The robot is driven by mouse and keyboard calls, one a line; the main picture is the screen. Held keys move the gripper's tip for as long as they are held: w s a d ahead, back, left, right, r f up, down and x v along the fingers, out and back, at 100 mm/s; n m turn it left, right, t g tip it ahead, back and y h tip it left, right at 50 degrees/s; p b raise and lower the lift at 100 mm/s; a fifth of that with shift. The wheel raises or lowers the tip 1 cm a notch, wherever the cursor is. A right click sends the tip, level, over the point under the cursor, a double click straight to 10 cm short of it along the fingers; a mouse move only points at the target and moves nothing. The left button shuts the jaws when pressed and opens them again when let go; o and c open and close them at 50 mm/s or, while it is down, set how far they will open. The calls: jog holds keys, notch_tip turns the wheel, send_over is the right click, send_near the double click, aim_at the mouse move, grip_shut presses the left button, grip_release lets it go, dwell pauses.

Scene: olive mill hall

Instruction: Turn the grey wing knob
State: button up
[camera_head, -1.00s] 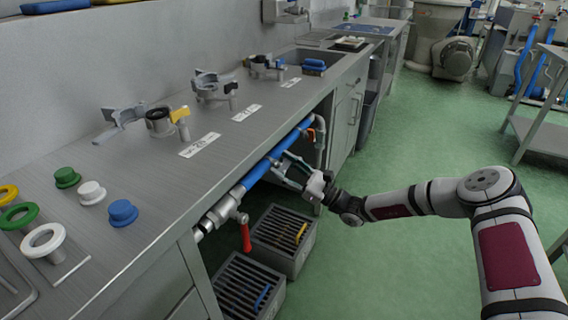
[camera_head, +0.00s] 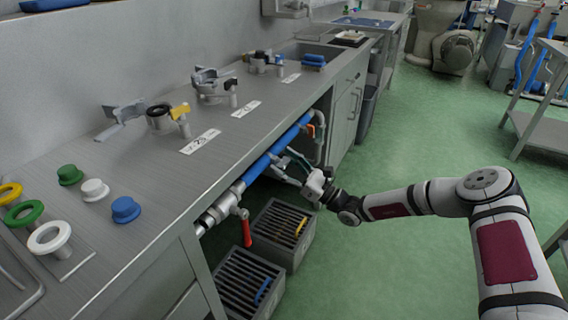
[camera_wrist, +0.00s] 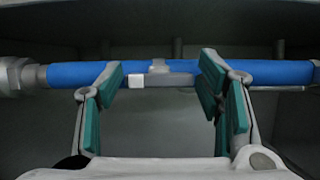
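The grey wing knob (camera_wrist: 178,80) sits on the blue pipe (camera_wrist: 68,75) under the bench in the wrist view. Its bar lies level along the pipe, with a pale left end. My gripper (camera_wrist: 161,72) is open, its two green-padded fingers apart on either side of the knob. I see no finger touching the bar, though the right pad is close to its right end. In the head view my gripper (camera_head: 287,163) reaches in under the bench edge at the blue pipe (camera_head: 257,169); the knob is hard to make out there.
A red-handled valve (camera_head: 246,231) hangs from the pipe's near end. An orange lever (camera_head: 311,130) is at its far end. Two grey slotted crates (camera_head: 294,262) stand below. The steel bench edge lies above the gripper.

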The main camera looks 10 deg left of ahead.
dwell(0.3)
jog(key=v, duration=1.2)
jog(key=shift+a, duration=0.1)
jog(key=shift+s, duration=0.1)
